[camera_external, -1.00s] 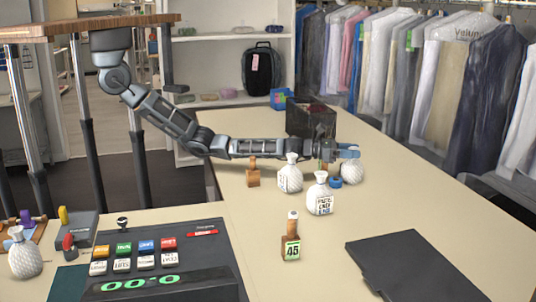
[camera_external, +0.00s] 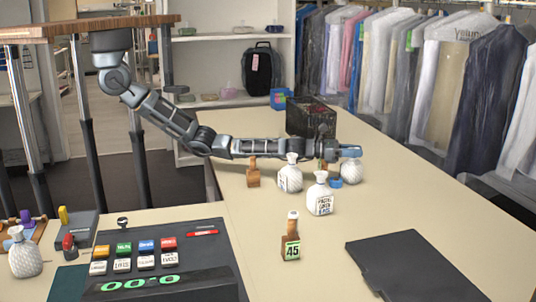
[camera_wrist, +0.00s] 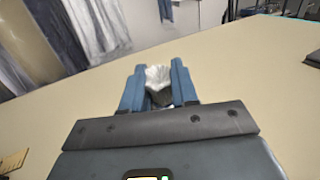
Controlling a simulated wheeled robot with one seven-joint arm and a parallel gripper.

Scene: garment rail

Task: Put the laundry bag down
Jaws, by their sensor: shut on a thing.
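My gripper (camera_external: 350,151) is at the far part of the long table, with its blue fingers shut on the neck of a white laundry bag (camera_external: 351,171). The bag hangs upright below the fingers, its base at or very near the tabletop; I cannot tell whether it touches. In the wrist view the bag's white gathered top (camera_wrist: 158,76) shows between the two blue fingers (camera_wrist: 158,88); the rest of the bag is hidden below.
Two white tied bags (camera_external: 290,174) (camera_external: 320,195) stand left of the held bag, near a blue round object (camera_external: 335,183). A brown block (camera_external: 253,173), a brown tagged stand (camera_external: 291,240), a dark box (camera_external: 310,117) and a black flat panel (camera_external: 413,265) are also on the table. The right side is mostly clear.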

